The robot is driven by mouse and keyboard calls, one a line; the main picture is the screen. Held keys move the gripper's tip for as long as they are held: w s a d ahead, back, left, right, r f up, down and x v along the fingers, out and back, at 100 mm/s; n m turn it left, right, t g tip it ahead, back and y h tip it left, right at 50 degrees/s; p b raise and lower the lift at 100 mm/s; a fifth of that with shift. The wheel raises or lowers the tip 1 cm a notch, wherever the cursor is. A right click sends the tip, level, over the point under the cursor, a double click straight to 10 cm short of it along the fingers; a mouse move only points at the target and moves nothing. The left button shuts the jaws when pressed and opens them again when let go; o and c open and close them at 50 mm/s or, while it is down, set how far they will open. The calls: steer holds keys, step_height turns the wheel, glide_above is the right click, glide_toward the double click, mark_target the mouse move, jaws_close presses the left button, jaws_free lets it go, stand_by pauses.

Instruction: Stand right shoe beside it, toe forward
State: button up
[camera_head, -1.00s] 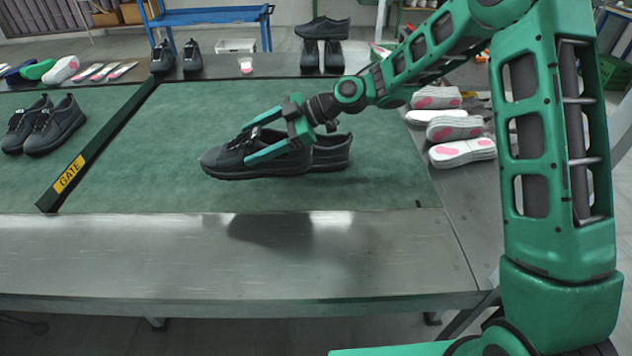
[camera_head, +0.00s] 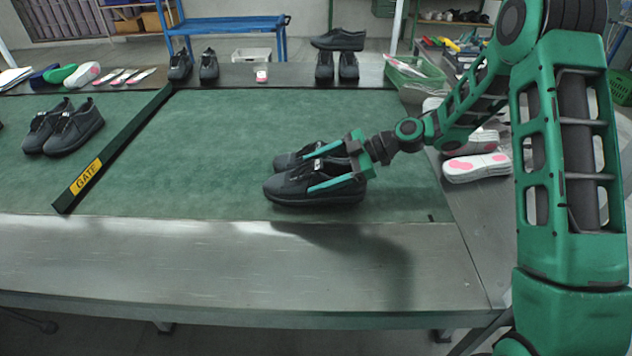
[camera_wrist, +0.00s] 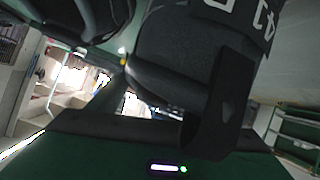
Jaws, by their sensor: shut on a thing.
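My gripper (camera_head: 333,168) is shut on a dark shoe (camera_head: 312,195), one finger along its near side and the other on its far side. The held shoe is level, toe to the left, above or on the front part of the green mat (camera_head: 220,180); I cannot tell if its sole touches. A second dark shoe (camera_head: 288,160) stands just behind it, toe also left, its heel hidden by the held shoe and my gripper. In the wrist view, dark shoe surfaces (camera_wrist: 185,60) fill the upper middle, too close to make out fully.
A dark gate bar (camera_head: 120,150) crosses the mat at left, with another pair of shoes (camera_head: 75,130) beyond it. Shoes line the back edge. Pale soles (camera_head: 476,167) lie at right. Mat between gate and held shoe is clear.

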steer(key=shift+f, duration=1.65)
steer(key=o, duration=1.8)
steer(key=shift+o, duration=0.2)
steer(key=v, duration=1.2)
